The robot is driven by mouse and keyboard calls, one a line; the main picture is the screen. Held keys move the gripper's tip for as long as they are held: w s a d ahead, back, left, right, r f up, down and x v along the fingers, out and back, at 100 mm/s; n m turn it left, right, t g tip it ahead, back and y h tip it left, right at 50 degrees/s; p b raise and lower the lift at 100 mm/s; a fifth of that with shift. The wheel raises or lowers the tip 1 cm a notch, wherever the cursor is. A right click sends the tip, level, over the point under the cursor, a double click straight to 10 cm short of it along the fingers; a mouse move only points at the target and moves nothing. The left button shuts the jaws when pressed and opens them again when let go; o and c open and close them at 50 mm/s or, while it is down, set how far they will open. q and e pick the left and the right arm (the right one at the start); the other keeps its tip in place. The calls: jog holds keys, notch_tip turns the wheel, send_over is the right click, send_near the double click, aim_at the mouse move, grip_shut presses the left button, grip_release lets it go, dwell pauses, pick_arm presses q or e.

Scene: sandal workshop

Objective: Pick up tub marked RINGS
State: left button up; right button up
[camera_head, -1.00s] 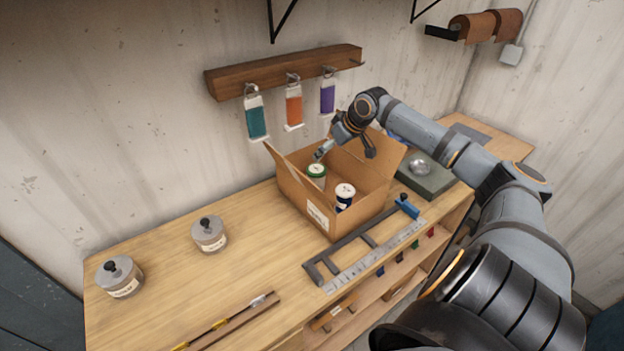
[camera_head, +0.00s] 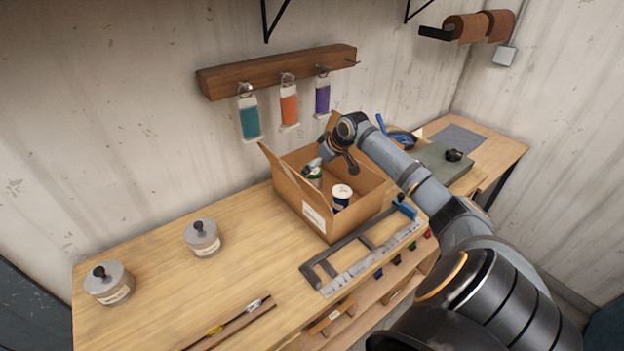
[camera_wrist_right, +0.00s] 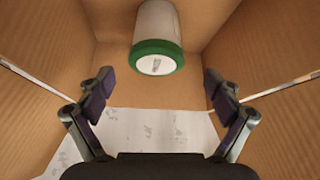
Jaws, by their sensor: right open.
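A white tub with a green end (camera_head: 314,178) stands in an open cardboard box (camera_head: 312,214); its label is not readable. A white and dark blue tub (camera_head: 341,197) is beside it in the box. My right gripper (camera_head: 335,166) is over the box, close above the green-ended tub. In the right wrist view, the gripper (camera_wrist_right: 157,84) is open and empty, with the green-ended tub (camera_wrist_right: 158,45) ahead between its fingers, apart from them. Two grey tubs with black knobs (camera_head: 202,238) (camera_head: 109,283) stand on the bench; I cannot read their labels.
Box flaps stand up around the gripper. A grey frame and ruler (camera_head: 352,262) lie before the box. Coloured tags (camera_head: 289,109) hang from a wall rail (camera_head: 278,70) behind. A grey-green block (camera_head: 442,168) lies right of the box.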

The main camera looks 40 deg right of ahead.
aim_at(314, 171)
jog(key=shift+w+f, duration=0.1)
jog(key=shift+f, duration=0.15)
jog(key=p+x, duration=0.1)
jog(key=x, duration=0.3)
jog(key=shift+d+f+p, duration=0.1)
jog(key=shift+d+p, duration=0.1)
jog(key=shift+p, duration=0.1)
jog(key=shift+w+f, duration=0.1)
jog(key=shift+f, duration=0.2)
jog(key=shift+r, duration=0.1)
jog(key=c, duration=1.5)
